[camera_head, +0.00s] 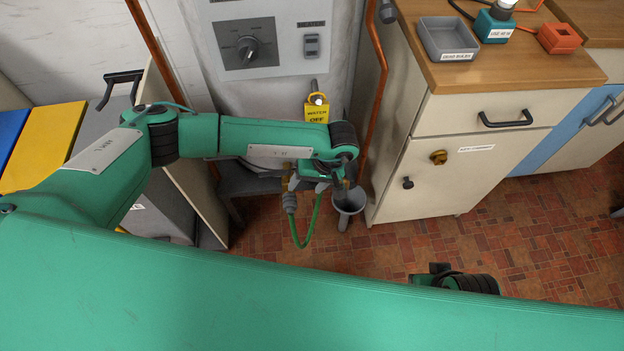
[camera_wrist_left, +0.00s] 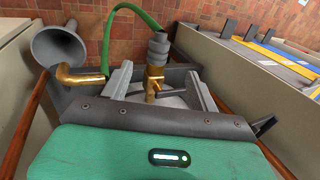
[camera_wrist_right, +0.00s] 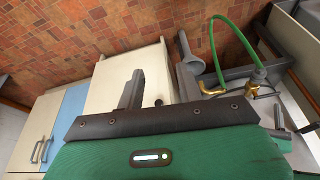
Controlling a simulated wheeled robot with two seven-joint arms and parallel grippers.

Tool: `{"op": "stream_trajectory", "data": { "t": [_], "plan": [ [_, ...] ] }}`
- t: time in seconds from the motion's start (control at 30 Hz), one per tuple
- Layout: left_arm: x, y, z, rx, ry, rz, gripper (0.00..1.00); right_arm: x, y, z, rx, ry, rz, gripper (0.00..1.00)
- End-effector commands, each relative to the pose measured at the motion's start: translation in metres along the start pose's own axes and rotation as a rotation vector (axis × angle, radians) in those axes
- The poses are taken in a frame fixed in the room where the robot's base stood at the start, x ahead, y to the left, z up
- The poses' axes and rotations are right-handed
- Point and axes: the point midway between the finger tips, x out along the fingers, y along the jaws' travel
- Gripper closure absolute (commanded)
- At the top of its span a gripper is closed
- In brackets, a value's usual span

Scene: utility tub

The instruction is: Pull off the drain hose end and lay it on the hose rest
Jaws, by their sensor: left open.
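The green drain hose (camera_head: 302,240) hangs in a loop below the boiler front, and it also shows in the left wrist view (camera_wrist_left: 113,25) and right wrist view (camera_wrist_right: 238,35). Its grey end (camera_wrist_left: 158,46) sits on a brass outlet (camera_wrist_left: 155,80). My left gripper (camera_wrist_left: 160,85) is open, with its two fingers on either side of the brass outlet and apart from it; it shows partly hidden by its wrist in the head view (camera_head: 312,180). My right gripper (camera_wrist_right: 205,100) is open and empty, away from the hose. I cannot pick out the hose rest for sure.
A grey funnel (camera_wrist_left: 60,48) stands beside a brass elbow (camera_wrist_left: 80,76). A yellow tag (camera_head: 317,108) hangs above my left wrist. A cabinet (camera_head: 440,175) with a worktop stands right, bearing a grey tray (camera_head: 447,40). The tiled floor (camera_head: 540,240) is clear.

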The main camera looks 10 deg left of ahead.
Motion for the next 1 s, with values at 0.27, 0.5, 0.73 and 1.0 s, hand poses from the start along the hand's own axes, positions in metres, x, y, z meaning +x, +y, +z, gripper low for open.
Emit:
{"op": "stream_trajectory", "data": {
  "t": [0.27,0.5,0.73,1.0],
  "plan": [
    [0.056,0.0,0.002,-0.004,-0.007,-0.001,0.39,-0.005,0.0,0.0,0.0,0.006,0.0,0.64],
    [0.098,0.0,0.002,-0.003,-0.006,0.0,0.39,-0.011,0.0,-0.001,0.0,0.015,0.001,0.64],
    [0.12,0.0,0.001,-0.004,-0.005,0.001,0.39,-0.017,0.0,-0.002,-0.001,0.021,0.001,0.64],
    [0.123,0.001,0.001,-0.003,-0.004,0.002,0.39,-0.018,0.0,-0.001,-0.001,0.02,0.001,0.64]
  ]
}}
